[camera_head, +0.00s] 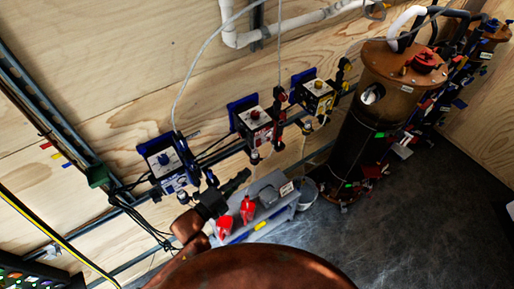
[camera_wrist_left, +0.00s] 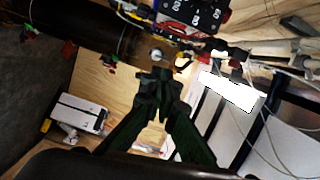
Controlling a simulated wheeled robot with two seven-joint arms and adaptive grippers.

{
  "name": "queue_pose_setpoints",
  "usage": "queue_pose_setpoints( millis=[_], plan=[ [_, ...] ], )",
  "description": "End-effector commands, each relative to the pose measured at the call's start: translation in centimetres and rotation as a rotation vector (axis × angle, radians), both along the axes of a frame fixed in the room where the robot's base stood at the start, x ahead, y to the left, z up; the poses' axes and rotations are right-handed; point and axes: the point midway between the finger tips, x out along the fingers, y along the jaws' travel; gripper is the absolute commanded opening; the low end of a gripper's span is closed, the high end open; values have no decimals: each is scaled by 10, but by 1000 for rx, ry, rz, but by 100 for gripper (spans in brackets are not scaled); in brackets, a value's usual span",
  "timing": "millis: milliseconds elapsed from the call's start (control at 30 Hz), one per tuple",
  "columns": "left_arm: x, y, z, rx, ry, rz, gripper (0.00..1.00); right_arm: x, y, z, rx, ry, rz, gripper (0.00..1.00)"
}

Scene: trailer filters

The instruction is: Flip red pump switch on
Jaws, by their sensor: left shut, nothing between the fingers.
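The red pump (camera_head: 255,122) is mounted on the plywood wall in the middle of the head view, between a blue pump and a yellow one. It has a pale front with a dark knob and red parts beside it. In the left wrist view a dark pump panel with red edges (camera_wrist_left: 192,14) shows at the top; its switch is too small to make out. My left gripper (camera_head: 243,175) is below and slightly left of the red pump, apart from it. In the left wrist view its dark fingers (camera_wrist_left: 155,78) are together and empty. My right gripper is not in view.
The blue pump (camera_head: 168,162) is at left and the yellow pump (camera_head: 318,95) at right. A grey holder (camera_head: 270,205) with red-handled items stands below. A tall dark tank (camera_head: 370,130) stands at right. Loose cables and a white pipe (camera_head: 290,24) run along the wall.

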Motion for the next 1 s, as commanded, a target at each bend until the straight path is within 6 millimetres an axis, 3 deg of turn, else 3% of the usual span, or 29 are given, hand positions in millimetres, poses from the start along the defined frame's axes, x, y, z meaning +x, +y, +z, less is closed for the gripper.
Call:
queue_pose_setpoints(
  millis=[267, 433, 867, 1000],
  plan=[
    [1, 0, 0, -1, 1, 1, 0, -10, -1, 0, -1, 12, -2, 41],
    [12, -9, 0, -4, 0, 1, 0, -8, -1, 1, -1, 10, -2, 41],
    [76, -64, -1, -5, 0, 1, 0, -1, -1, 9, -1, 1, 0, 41],
    [94, -52, -5, 1, 1, 4, 0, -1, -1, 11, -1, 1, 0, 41]
  ],
)
